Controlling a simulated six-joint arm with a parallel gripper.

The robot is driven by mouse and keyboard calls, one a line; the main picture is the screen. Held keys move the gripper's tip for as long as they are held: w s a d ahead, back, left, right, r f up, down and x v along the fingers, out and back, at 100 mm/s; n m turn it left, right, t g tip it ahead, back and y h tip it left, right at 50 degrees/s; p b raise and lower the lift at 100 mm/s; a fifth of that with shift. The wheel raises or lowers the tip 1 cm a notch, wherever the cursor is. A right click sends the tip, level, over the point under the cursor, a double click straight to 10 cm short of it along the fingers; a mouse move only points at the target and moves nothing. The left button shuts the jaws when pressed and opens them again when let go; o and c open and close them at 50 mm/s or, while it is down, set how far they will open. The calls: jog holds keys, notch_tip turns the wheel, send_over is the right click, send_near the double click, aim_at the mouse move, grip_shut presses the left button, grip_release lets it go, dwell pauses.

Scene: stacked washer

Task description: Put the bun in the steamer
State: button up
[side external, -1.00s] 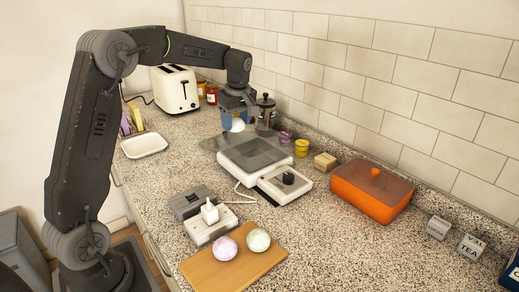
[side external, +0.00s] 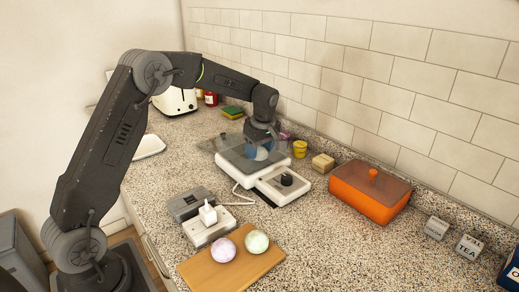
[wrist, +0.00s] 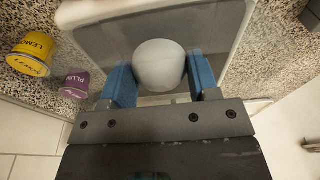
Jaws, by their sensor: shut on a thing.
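A pale white bun (side external: 262,154) is between the blue fingers of my gripper (side external: 260,148), which is shut on it. In the wrist view the bun (wrist: 158,62) sits between the two fingertips (wrist: 162,78), over the grey top of the white appliance. That appliance (side external: 252,181), with a dark knob (side external: 286,180) on its front, appears to be the steamer. The gripper and bun are low over its grey top; I cannot tell whether the bun touches it.
An orange lidded dish (side external: 365,195) stands to the right. A plugged power strip (side external: 208,230) lies in front.

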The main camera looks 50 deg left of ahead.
aim_at(263, 151)
jog(key=o, duration=0.9)
jog(key=shift+f, duration=0.15)
jog(key=shift+o, duration=0.2)
notch_tip(263, 151, up, 11)
jog(key=d, duration=0.2)
jog(key=s+d+r+m+t, duration=0.1)
jog(key=s+d+r+m, duration=0.3)
jog(key=s+r, duration=0.15)
jog(key=s+d+f+m+t, duration=0.1)
jog(key=s+d+m, duration=0.2)
jog(key=s, duration=0.5)
jog(key=s+d+f+m+t+h, duration=0.1)
jog(key=s+d+m+t, duration=0.1)
jog(key=s+m, duration=0.4)
jog(key=s+d+f+m+t, duration=0.1)
jog(key=s+d+m, duration=0.3)
jog(key=s, duration=0.6)
jog(key=shift+d+f+m+t+h, duration=0.15)
jog(key=shift+f+m+t+h, duration=0.2)
jog(key=shift+f+m, duration=0.2)
